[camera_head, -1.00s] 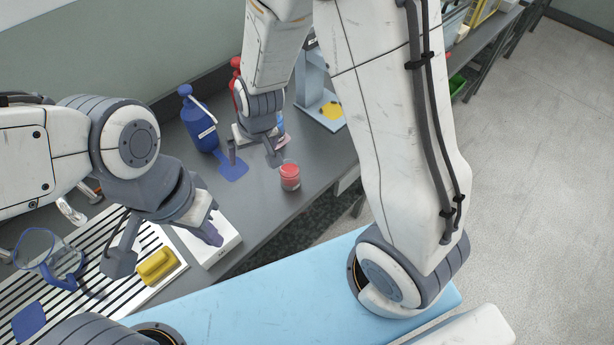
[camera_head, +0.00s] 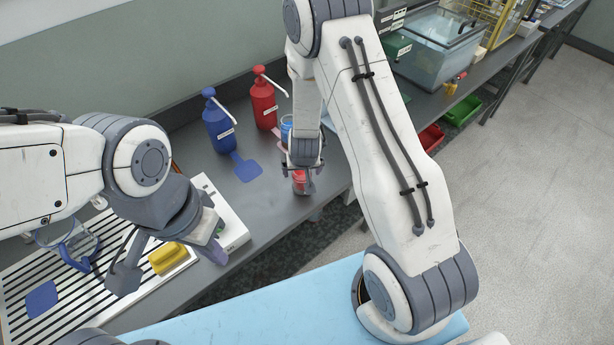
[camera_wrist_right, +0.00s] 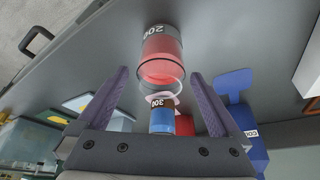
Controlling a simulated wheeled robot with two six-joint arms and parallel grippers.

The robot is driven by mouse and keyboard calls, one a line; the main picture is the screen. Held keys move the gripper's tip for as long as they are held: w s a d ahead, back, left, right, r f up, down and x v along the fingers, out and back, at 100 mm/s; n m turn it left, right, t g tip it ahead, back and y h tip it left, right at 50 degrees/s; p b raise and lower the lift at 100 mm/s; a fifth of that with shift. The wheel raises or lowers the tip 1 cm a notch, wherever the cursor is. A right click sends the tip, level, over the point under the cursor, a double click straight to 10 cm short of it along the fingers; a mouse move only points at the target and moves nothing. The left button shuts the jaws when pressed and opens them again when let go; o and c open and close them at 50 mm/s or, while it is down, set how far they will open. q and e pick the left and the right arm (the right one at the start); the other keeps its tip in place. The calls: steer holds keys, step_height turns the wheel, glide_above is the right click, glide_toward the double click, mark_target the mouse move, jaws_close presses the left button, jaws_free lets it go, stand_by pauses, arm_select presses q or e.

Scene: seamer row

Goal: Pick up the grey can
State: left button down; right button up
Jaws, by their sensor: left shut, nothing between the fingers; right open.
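I cannot make out a plainly grey can. A clear-walled container with red inside and a dark grey band marked 200 (camera_wrist_right: 160,58) stands on the bench; it also shows in the head view (camera_head: 300,181), partly behind my right gripper (camera_head: 303,172). In the right wrist view my right gripper (camera_wrist_right: 157,80) is open, its fingertips on either side of the near end of this container, not closed on it. A blue container (camera_wrist_right: 162,117) with a dark band stands beyond it, also in the head view (camera_head: 286,127).
A blue pump bottle (camera_head: 218,125) and a red pump bottle (camera_head: 264,105) stand at the back. A yellow block (camera_head: 168,258) and a blue-handled clear jug (camera_head: 70,248) are on the striped rack (camera_head: 50,275). A white box (camera_head: 228,215) lies beside it.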

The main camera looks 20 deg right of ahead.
steer(key=shift+x, duration=1.25)
steer(key=shift+a, duration=0.1)
steer(key=c, duration=1.5)
steer(key=shift+r, duration=0.1)
